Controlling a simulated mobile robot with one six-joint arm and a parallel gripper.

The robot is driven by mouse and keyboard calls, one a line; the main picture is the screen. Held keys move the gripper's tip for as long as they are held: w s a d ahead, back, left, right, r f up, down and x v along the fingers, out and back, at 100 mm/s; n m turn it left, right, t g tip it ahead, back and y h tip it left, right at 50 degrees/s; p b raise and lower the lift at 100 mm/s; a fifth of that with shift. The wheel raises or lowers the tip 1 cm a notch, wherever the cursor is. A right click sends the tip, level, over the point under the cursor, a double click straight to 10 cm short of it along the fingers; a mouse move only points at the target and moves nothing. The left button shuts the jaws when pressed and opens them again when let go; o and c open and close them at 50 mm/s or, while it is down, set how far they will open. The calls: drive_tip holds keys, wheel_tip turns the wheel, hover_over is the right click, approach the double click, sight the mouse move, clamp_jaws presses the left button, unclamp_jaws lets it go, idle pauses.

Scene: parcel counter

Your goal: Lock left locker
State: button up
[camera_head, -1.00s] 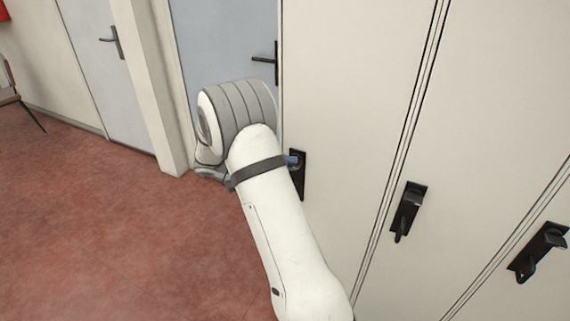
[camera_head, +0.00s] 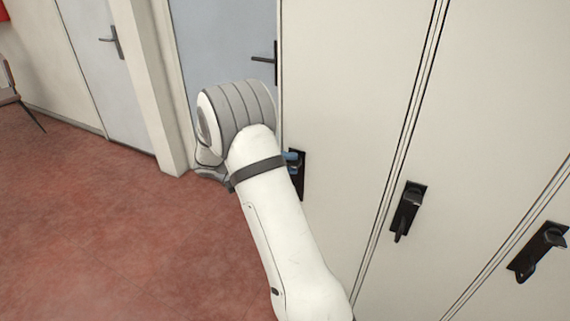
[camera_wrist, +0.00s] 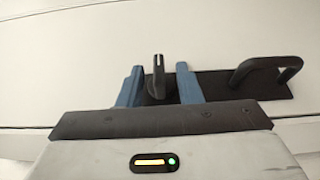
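The left locker (camera_head: 340,90) is a tall pale door, closed, with a black lock plate (camera_head: 299,187) partly hidden behind my arm in the head view. In the wrist view, the plate (camera_wrist: 226,86) carries a small black lock knob (camera_wrist: 157,78) and a black loop handle (camera_wrist: 266,70) to its right. My gripper (camera_wrist: 160,72) has its two blue fingers on either side of the knob. The fingers look apart from it, with a visible gap on the right. In the head view, the blue fingertips (camera_head: 291,161) are at the plate's upper part.
A middle locker handle (camera_head: 407,210) and a right locker handle (camera_head: 540,251) are on doors to the right. A grey-blue door with a lever handle (camera_head: 264,60) stands behind my arm. The red floor (camera_head: 110,240) at left is open, with a chair (camera_head: 10,85) at the far edge.

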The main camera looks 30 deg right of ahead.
drive_tip(key=p+v, duration=0.5)
drive_tip(key=v, duration=0.2)
drive_tip(key=shift+w+a, duration=0.15)
drive_tip(key=shift+a, duration=0.2)
drive_tip(key=s+r+n+t+y, duration=0.2)
drive_tip(key=s+r+y, duration=0.15)
drive_tip(key=s, duration=0.25)
drive_tip(key=s+r+n+t+y, duration=0.1)
drive_tip(key=s+r+t+y, duration=0.15)
drive_tip(key=s+y, duration=0.35)
drive_tip(key=s+a+r+n+t+y, duration=0.1)
drive_tip(key=s+a+t+y, duration=0.2)
drive_tip(key=s, duration=0.3)
drive_tip(key=s+a+r+n+t+y, duration=0.1)
drive_tip(key=s+a+t+y, duration=0.2)
drive_tip(key=s, duration=0.4)
drive_tip(key=shift+a+r+n+t, duration=0.35)
drive_tip(key=shift+a+t, duration=0.25)
drive_tip(key=shift+t, duration=0.25)
